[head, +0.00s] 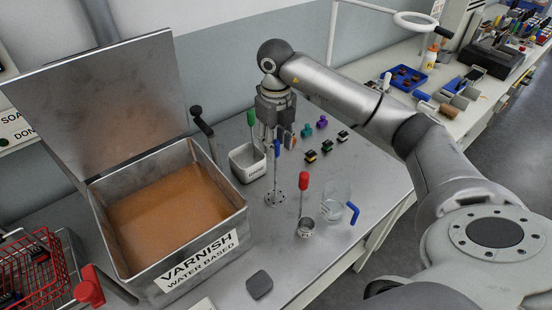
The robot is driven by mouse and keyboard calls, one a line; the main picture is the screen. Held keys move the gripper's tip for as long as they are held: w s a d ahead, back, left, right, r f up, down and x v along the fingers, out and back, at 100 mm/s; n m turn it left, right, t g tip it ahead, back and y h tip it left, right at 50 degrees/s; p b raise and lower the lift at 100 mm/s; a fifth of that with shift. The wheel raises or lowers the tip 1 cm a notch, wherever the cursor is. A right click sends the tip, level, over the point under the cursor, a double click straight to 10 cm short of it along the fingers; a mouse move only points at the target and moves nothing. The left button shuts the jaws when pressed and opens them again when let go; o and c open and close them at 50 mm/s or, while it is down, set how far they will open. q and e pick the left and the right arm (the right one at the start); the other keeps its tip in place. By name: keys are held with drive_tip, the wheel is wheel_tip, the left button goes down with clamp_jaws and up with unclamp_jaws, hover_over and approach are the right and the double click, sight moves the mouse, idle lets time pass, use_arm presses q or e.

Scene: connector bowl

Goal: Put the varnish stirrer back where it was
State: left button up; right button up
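A stirrer with a blue handle, a thin rod and a round perforated disc (275,198) is upright over the bench, right of the varnish tank (243,222). I take it to be the varnish stirrer. My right gripper (276,136) points down at its blue handle and appears shut on it; the fingertips are small and partly merged with the handle. I cannot tell whether the disc touches the bench. The tank is open, with its lid (100,95) raised and orange-brown varnish (170,210) inside. My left gripper is not in view.
A white bowl (248,172) and a green-handled tool (251,118) are close left of the stirrer. A red-handled ladle (303,181), glass beaker (335,200) and blue hook (353,212) stand right. Several connectors (326,147) lie behind. A grey pad (259,285) lies in front; a red basket (35,265) is left.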

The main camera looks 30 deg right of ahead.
wheel_tip(320, 180, up, 6)
drive_tip(key=shift+f+b, duration=0.1)
drive_tip(key=shift+b, duration=0.4)
idle(1.1)
